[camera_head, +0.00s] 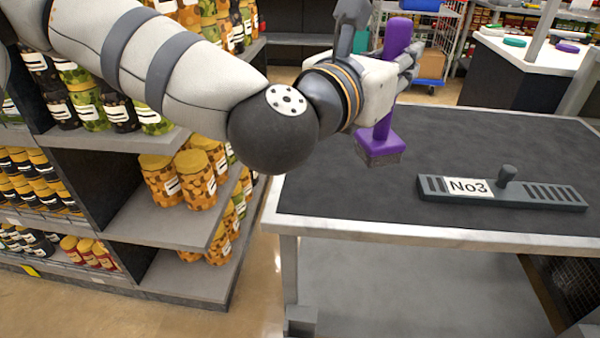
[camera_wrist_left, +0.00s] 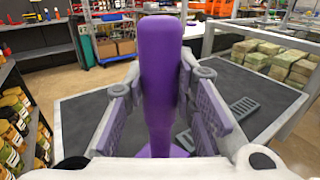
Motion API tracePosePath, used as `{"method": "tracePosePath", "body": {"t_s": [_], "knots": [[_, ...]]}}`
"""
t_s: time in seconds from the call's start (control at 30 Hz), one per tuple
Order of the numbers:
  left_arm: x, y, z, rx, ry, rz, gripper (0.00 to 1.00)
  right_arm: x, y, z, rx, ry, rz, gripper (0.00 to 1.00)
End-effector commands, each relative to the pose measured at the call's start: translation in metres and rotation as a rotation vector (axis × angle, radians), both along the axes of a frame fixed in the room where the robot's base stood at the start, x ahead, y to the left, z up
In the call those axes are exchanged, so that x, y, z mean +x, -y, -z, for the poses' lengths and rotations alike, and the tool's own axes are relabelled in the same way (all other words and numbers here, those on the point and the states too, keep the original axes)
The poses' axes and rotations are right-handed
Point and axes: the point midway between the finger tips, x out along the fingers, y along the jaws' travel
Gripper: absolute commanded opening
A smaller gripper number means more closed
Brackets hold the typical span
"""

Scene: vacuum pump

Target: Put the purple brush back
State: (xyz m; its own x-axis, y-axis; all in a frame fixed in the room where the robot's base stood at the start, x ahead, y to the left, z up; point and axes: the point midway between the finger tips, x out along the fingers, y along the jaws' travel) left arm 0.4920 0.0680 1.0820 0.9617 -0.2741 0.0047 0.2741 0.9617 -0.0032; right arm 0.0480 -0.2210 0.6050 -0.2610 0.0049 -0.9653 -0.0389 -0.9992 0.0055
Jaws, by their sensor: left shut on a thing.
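The purple brush (camera_head: 381,142) is upright in my left gripper (camera_head: 408,68), with its bristles pointing down. It hangs above the left part of the dark-topped table (camera_head: 330,190), apart from the surface as far as I can tell. In the left wrist view, the gripper's two fingers (camera_wrist_left: 160,100) close on the purple handle (camera_wrist_left: 161,60) from both sides. The lower part of the brush is mostly hidden there by the gripper body. My right gripper is not in view.
A grey slotted plate labelled No3 (camera_head: 500,190) with a knob lies on the table's right side. Shelves with jars (camera_head: 180,180) stand at the left. A trolley with a blue bin (camera_head: 428,62) and a white counter (camera_head: 530,55) stand behind. The table's middle is clear.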

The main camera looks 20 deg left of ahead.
Motion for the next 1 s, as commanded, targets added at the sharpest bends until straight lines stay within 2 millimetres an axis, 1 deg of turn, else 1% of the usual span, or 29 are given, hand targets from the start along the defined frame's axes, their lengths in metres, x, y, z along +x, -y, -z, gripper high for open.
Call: {"method": "tracePosePath", "body": {"t_s": [0.07,0.17,0.37,0.4,0.5,0.6,0.67,0.77,0.8,0.87,0.93,1.0], "knots": [[0.001,-0.003,0.000,0.001,0.001,-0.006,0.00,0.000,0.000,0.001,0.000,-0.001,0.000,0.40],[0.014,-0.018,0.009,0.000,-0.002,-0.014,0.00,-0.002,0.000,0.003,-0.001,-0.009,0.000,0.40],[0.058,-0.065,0.040,0.001,-0.003,-0.014,0.00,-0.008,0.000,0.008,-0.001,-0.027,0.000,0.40],[0.066,-0.074,0.047,0.001,-0.005,-0.013,0.00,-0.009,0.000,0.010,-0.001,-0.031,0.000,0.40],[0.078,-0.086,0.075,0.002,-0.009,-0.010,0.00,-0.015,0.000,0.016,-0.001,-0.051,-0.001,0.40],[0.086,-0.095,0.087,0.002,-0.005,-0.007,0.00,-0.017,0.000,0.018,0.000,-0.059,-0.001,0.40],[0.089,-0.097,0.091,0.002,-0.003,-0.006,0.00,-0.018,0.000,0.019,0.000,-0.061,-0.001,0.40],[0.097,-0.106,0.107,0.003,-0.004,-0.007,0.00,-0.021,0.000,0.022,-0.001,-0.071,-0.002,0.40],[0.096,-0.104,0.116,0.004,-0.006,-0.005,0.00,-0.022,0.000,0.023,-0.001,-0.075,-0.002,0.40],[0.096,-0.104,0.126,0.003,-0.006,-0.006,0.00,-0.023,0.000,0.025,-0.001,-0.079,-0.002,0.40],[0.095,-0.104,0.131,0.002,-0.001,-0.005,0.00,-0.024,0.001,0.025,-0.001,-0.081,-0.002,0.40],[0.095,-0.104,0.130,0.002,0.001,-0.006,0.00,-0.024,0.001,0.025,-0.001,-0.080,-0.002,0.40]]}}
